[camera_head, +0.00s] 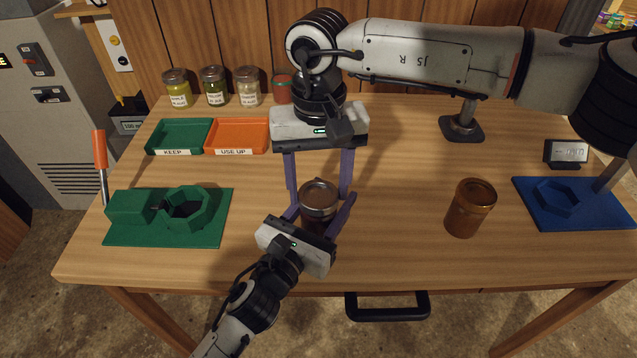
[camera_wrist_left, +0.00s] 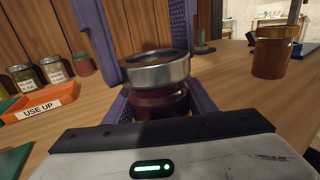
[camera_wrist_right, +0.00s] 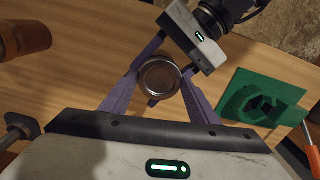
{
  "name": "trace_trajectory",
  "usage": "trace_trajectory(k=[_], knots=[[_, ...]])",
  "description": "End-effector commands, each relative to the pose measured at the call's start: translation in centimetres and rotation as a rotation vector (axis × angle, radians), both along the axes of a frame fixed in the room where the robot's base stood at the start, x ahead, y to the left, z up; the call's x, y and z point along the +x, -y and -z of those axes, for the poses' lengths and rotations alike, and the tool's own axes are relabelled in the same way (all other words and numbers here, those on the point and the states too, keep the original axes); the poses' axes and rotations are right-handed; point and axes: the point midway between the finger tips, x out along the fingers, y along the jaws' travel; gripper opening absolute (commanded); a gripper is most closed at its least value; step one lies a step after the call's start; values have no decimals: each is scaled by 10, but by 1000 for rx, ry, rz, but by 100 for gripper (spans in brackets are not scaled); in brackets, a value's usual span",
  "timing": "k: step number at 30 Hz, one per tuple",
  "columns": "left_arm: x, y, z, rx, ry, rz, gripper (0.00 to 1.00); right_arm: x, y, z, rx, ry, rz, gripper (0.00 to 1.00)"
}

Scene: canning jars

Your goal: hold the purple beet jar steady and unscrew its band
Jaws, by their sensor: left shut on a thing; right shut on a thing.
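The purple beet jar (camera_head: 318,202) stands upright near the table's front middle, mostly hidden by my grippers in the head view. In the left wrist view its dark purple body (camera_wrist_left: 155,104) shows below a wide silver band (camera_wrist_left: 160,70). My left gripper (camera_head: 318,214) reaches in from the front, its purple fingers shut around the jar's body. My right gripper (camera_head: 319,190) comes from behind and above, its fingers on either side of the band and shut on it. In the right wrist view the round lid and band (camera_wrist_right: 160,78) sit between the fingers.
An amber jar (camera_head: 471,208) stands to the right. A green fixture (camera_head: 130,235) is at left, a blue one (camera_head: 590,217) at right. The green KEEP tray (camera_head: 160,150), orange USE UP tray (camera_head: 222,151) and several small jars (camera_head: 215,88) are at back left.

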Motion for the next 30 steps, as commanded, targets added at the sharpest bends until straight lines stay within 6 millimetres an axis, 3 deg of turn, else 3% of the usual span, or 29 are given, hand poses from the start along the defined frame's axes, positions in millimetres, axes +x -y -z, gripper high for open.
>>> trace_trajectory(k=[1, 5, 6, 18, 30], knots=[[0, 0, 0, 0, -1, 0, 24, 0, 0, 0, 0, 0, 0, 51], [0, 0, 0, 0, -1, 0, 24, 0, 0, 0, 0, 0, 0, 30], [0, 0, 0, 0, -1, 0, 24, 0, 0, 0, 0, 0, -1, 28], [0, 0, 0, 0, -1, 0, 24, 0, 0, 0, 0, 0, -380, 28], [0, 0, 0, 0, -1, 0, 24, 0, 0, 0, 0, 0, -457, 28]])
